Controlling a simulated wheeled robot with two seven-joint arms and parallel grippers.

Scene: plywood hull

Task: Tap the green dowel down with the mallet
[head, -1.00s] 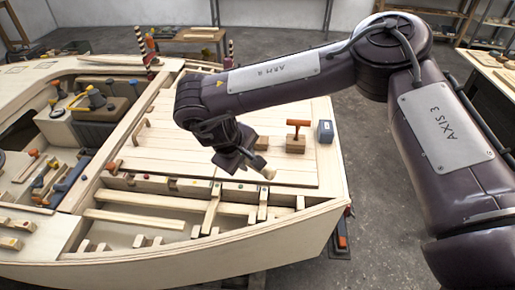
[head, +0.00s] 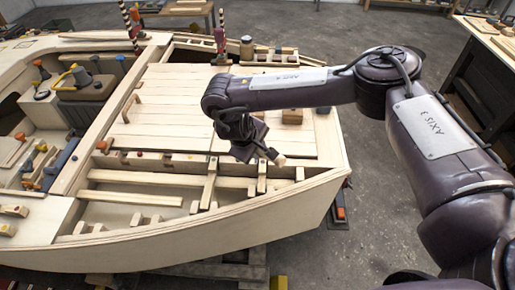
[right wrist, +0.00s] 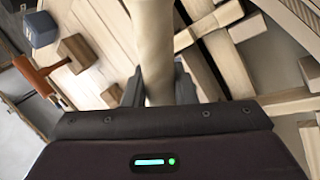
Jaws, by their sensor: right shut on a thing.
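My right gripper (head: 264,152) is over the near-right part of the hull, above the ribs by the deck edge. It is shut on a pale round wooden piece, apparently part of the mallet (head: 279,159). In the right wrist view this pale cylinder (right wrist: 156,45) stands between the fingers (right wrist: 153,88) and runs out of the top of the picture. The rest of the mallet is hidden or cropped. Small coloured dowel ends show along the deck edge; I cannot make out which one is green, and the gripper may hide it. My left gripper is not in view.
Open bays lie between the ribs. Several tools crowd the hull's left side. The planked deck (head: 165,100) is largely clear.

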